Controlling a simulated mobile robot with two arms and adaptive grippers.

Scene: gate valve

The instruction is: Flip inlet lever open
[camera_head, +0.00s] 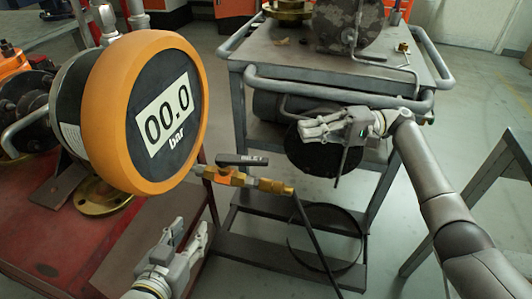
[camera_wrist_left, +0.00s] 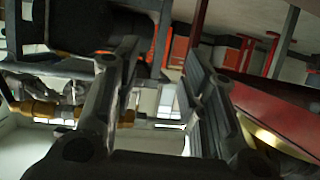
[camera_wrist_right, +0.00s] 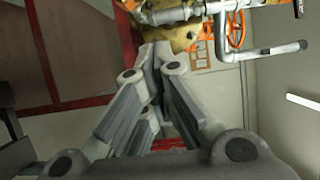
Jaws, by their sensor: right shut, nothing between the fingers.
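The inlet lever (camera_head: 242,160) is a flat black handle with white lettering. It lies roughly level on top of a brass valve (camera_head: 235,179), just right of the big gauge. A brass fitting, likely the same valve, shows at the left of the left wrist view (camera_wrist_left: 40,110). My left gripper (camera_head: 191,226) is open and empty, below and left of the lever, apart from it. My right gripper (camera_head: 304,131) is shut with nothing in it. It is up and right of the lever, in front of the grey cart, not touching the lever.
The orange-rimmed gauge (camera_head: 152,112) reads 00.0 bar and stands close on the left over a red table (camera_head: 35,225). A dark hose (camera_head: 318,245) drops from the valve's right end. The grey cart (camera_head: 300,72) with rails stands behind.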

